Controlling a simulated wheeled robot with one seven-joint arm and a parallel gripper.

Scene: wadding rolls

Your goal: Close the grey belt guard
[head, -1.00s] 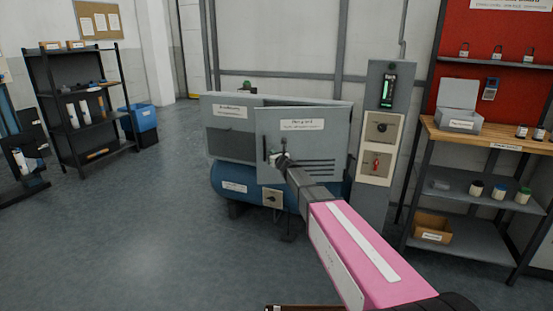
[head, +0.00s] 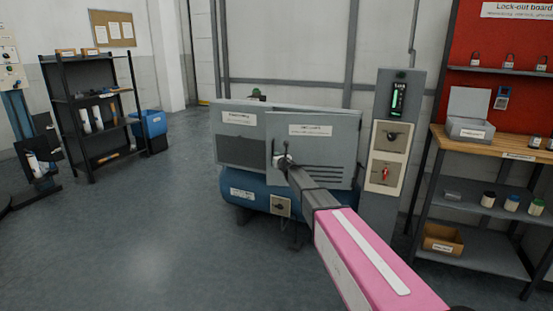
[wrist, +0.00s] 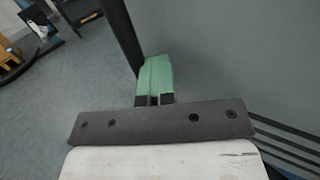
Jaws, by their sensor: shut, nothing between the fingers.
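The grey belt guard (head: 330,152) is a hinged, labelled panel with slots on the front of the grey housing (head: 235,122) above a blue tank. It stands slightly ajar, with a dark wedge of gap along its top edge. My gripper (head: 284,161) is at the guard's left side, by its dark upright handle. In the wrist view, the green fingertips (wrist: 155,78) are together and empty, beside a dark bar (wrist: 120,35) and close to the guard's grey face (wrist: 235,55). I cannot tell whether they touch it. My arm hides part of the guard's lower area.
A grey control post (head: 402,90) with switches stands right of the guard. A workbench (head: 490,148) is farther right. A black shelf rack (head: 90,130) and blue bin (head: 150,123) stand at the left. The floor at left front is clear.

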